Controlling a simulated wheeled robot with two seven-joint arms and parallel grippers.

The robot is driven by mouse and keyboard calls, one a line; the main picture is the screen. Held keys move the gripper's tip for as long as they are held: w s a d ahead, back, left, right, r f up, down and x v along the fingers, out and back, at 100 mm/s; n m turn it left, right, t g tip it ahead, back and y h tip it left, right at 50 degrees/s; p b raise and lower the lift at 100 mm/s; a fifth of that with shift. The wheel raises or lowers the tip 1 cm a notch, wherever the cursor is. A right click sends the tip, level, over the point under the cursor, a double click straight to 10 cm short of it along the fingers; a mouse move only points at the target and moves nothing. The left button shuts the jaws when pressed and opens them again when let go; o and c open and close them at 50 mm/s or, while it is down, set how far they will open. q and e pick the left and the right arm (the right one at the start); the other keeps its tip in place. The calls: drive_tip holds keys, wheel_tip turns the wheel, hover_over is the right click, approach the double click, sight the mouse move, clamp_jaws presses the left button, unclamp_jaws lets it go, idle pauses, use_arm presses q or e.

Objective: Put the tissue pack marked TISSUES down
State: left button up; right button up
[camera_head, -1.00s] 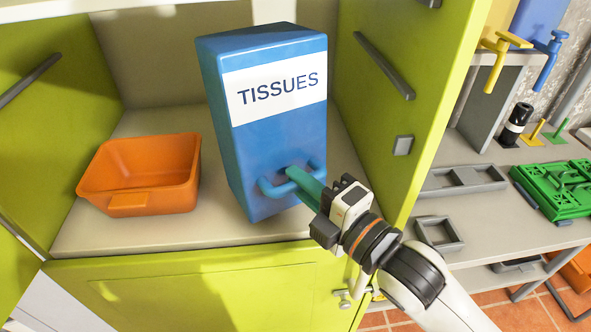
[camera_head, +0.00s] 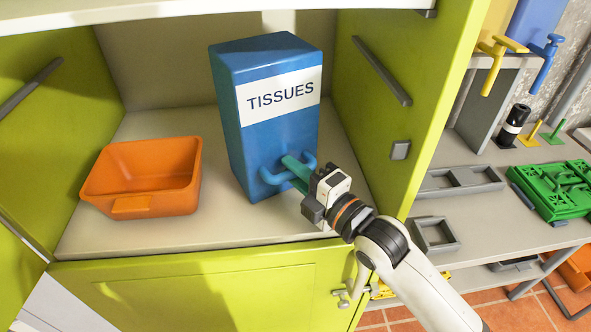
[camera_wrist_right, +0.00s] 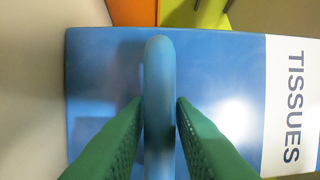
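The tissue pack (camera_head: 258,140) is a tall blue box with a white TISSUES label, inside a green cabinet. It stands upright over the cabinet's pale shelf (camera_head: 200,228). I cannot tell for sure whether its base touches the shelf. My right gripper (camera_head: 291,168) is at the pack's blue front handle. In the right wrist view the green fingers (camera_wrist_right: 159,105) close on both sides of the handle bar (camera_wrist_right: 159,70), and the blue box face (camera_wrist_right: 225,75) is right behind. My left gripper is not in view.
An orange bin (camera_head: 145,180) stands on the shelf left of the pack, with a gap between. The cabinet's right wall (camera_head: 400,90) is close to the pack's right. Shelf is clear in front. Grey trays (camera_head: 460,182) and a green case (camera_head: 555,187) lie on a bench at right.

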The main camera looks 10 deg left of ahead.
drive_tip(key=shift+o, duration=1.3)
drive_tip(key=shift+r, duration=0.1)
drive_tip(key=b+v, duration=0.2)
drive_tip(key=v, duration=0.8)
drive_tip(key=shift+s+d+f, duration=0.15)
drive_tip(key=shift+d+f, duration=0.05)
drive_tip(key=shift+d, duration=0.15)
drive_tip(key=shift+s+d+r, duration=0.15)
drive_tip(key=shift+s+d, duration=0.3)
